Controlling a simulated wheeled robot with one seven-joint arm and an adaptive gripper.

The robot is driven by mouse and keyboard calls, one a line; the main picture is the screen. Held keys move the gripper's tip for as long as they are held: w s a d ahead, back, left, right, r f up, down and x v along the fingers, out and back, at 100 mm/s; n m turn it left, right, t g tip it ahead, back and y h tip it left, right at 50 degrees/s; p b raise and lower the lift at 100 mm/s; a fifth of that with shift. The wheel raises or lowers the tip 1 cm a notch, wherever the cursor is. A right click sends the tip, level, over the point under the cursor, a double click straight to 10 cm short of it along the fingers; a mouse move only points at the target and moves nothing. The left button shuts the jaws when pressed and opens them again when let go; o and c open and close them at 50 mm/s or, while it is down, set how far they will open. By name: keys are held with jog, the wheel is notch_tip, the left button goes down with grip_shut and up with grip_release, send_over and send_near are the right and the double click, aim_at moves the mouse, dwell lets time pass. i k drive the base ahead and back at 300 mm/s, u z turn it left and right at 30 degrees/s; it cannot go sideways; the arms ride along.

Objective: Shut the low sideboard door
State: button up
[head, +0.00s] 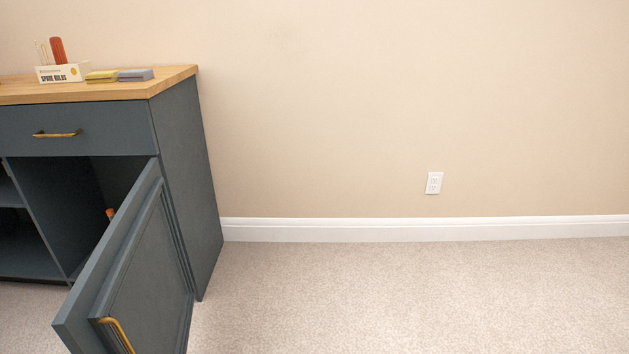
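The low sideboard (208,190) is dark blue-grey with a wooden top and stands at the left of the head view against the wall. Its low door (150,262) stands wide open, hinged at the right side of the cabinet and swung out toward me. A brass handle (117,335) sits on the door's outer face near its free edge, partly cut off by the bottom of the picture. Behind the door the compartment (55,195) is dark, and a small orange item (110,213) shows just past the door's edge. My gripper is not in view.
A closed drawer (100,131) with a brass handle is above the door. The carpet (420,295) to the right is clear, up to the wall.

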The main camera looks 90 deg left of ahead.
aim_at(135, 293)
jog(key=u, duration=3.85)
jog(key=i, duration=0.5)
jog(key=z, duration=1.05)
jog(key=k, duration=1.3)
jog(key=u, duration=1.2)
